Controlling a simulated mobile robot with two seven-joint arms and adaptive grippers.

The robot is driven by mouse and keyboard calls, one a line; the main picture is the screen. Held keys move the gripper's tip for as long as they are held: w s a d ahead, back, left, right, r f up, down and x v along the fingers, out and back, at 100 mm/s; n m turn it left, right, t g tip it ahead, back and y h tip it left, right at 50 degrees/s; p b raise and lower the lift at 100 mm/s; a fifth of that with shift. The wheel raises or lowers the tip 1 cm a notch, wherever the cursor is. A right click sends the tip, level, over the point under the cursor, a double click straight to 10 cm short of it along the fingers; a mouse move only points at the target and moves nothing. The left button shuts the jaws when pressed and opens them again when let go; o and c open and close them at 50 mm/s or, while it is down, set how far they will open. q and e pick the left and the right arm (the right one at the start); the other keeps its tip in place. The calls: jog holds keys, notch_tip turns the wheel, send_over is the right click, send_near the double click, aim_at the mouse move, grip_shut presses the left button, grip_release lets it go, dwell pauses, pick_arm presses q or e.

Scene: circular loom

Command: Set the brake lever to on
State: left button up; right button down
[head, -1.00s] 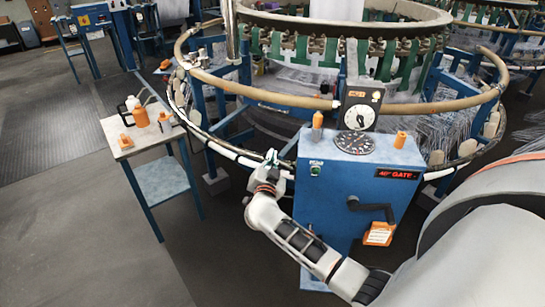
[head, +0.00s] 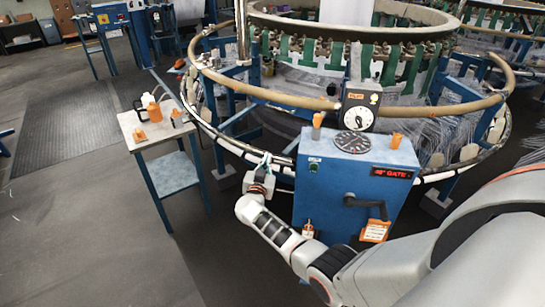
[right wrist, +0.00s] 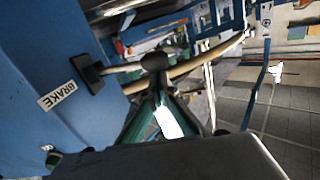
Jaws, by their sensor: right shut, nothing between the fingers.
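The brake lever shows in the right wrist view as a thin rod with a dark round knob (right wrist: 154,61), coming out of a black mount on the side of the blue control cabinet (right wrist: 40,45). A white BRAKE label (right wrist: 58,97) is beside the mount. My right gripper (right wrist: 157,100) is shut and empty, its fingertips right at the knob; I cannot tell whether they touch it. In the head view my right gripper (head: 265,162) is beside the left side of the cabinet (head: 335,195), and I cannot make out the lever there. My left gripper is out of view.
The ring-shaped loom rail (head: 235,85) stands behind the cabinet. A black crank handle (head: 368,205) with an orange tag (head: 375,231) is on the cabinet front. A small side table (head: 170,172) stands to the left. The floor between table and cabinet is mostly clear.

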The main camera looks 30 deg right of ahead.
notch_tip(320, 180, down, 7)
jog(key=n+b, duration=0.3)
jog(key=n, duration=0.4)
jog(key=shift+w+h, duration=0.2)
jog(key=shift+h, duration=0.1)
jog(key=shift+a+f, duration=0.1)
